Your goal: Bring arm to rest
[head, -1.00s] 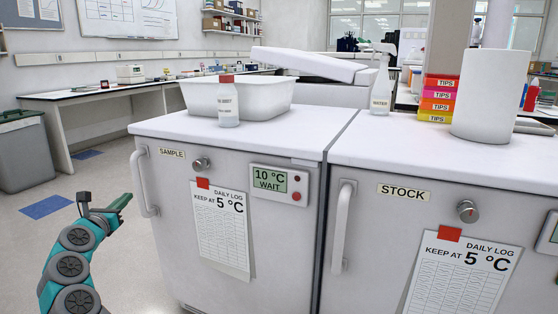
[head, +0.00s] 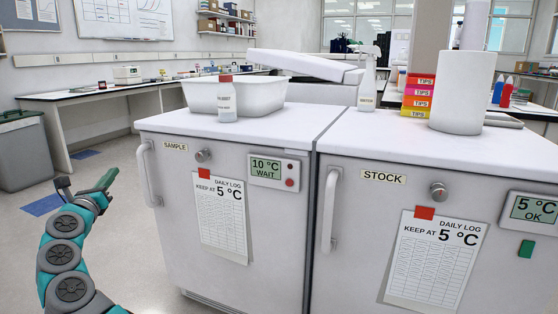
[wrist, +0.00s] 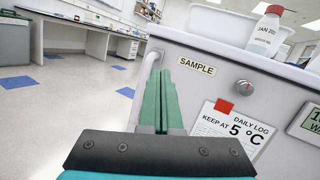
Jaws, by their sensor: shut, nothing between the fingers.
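My gripper (head: 103,184) is at the left of the head view, in the air in front of and left of the SAMPLE fridge (head: 180,225). Its green fingers are together with nothing between them, and they also show in the wrist view (wrist: 160,100). The SAMPLE fridge door looks closed, with its white handle (head: 149,174) nearest my gripper. The wrist view shows the fingers overlapping the handle in the picture; the head view shows them left of it. My teal arm bends up from the bottom left.
The STOCK fridge (head: 345,240) stands to the right, also closed. The SAMPLE display (head: 266,168) reads 10 °C WAIT; the STOCK display (head: 534,209) reads 5 °C OK. A white tub (head: 262,98) and a red-capped bottle (head: 227,100) stand on top. A grey bin (head: 25,155) is at left; floor between is free.

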